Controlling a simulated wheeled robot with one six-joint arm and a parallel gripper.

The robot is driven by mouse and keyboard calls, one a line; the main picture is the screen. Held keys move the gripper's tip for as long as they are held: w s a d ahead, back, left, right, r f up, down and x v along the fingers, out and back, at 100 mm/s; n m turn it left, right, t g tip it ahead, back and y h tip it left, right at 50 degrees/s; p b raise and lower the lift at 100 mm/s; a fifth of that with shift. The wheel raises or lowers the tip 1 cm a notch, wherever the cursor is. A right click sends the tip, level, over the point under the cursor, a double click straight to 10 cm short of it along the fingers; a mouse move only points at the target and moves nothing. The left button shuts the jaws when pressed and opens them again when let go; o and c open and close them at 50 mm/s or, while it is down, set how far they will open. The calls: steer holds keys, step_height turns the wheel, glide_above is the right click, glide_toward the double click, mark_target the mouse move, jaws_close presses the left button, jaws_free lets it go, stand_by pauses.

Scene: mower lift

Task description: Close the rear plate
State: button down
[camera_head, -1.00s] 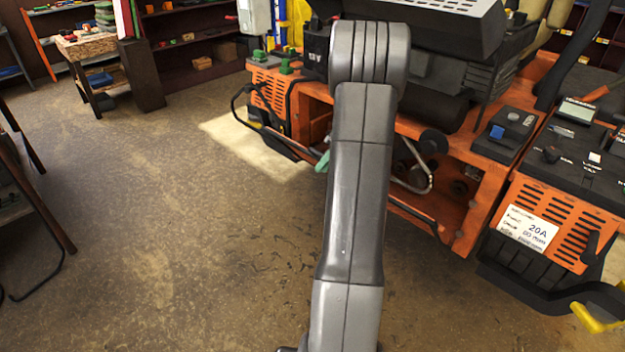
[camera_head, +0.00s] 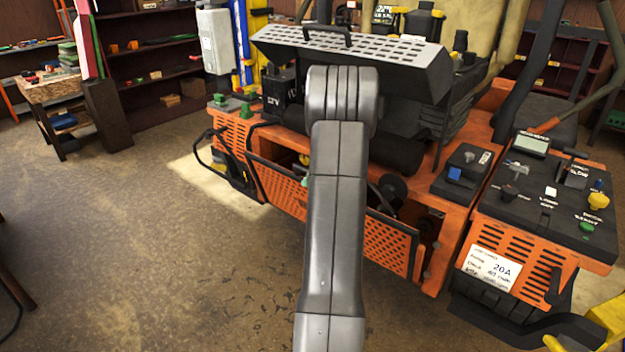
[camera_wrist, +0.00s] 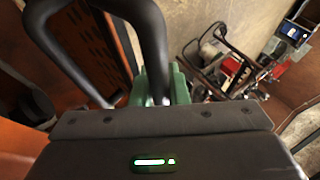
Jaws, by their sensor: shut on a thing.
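The rear plate (camera_head: 388,244) is an orange perforated panel with a black edge on the back of the orange mower. In the head view it is raised and tilted, with an open gap along its top into the dark bay. My arm crosses in front and hides its middle. My gripper (camera_wrist: 160,88) has green fingers, shut on a black bar (camera_wrist: 152,35) in the wrist view. The bar is a bent handle beside the orange slotted surface. In the head view only a bit of green finger (camera_head: 304,181) shows beside my arm.
The mower's grey slotted cover (camera_head: 350,48) rises above the bay. An orange control box (camera_head: 510,262) with a 20A label stands at the right. A wooden table (camera_head: 52,92) and shelves stand at the back left.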

steer(key=shift+a+r, duration=0.15)
steer(key=shift+r, duration=0.25)
steer(key=c, duration=1.7)
jaws_free()
steer(key=shift+s+a+f, duration=0.1)
steer(key=shift+s+f, duration=0.05)
steer(key=shift+s, duration=0.05)
steer(key=shift+f, duration=0.1)
steer(key=shift+d, duration=0.2)
steer(key=shift+w+d+r, duration=0.15)
steer(key=shift+d+r, duration=0.1)
steer(key=shift+r, duration=0.1)
steer(key=b+v, duration=0.1)
steer(key=v, duration=1.2)
steer(key=shift+a, duration=0.2)
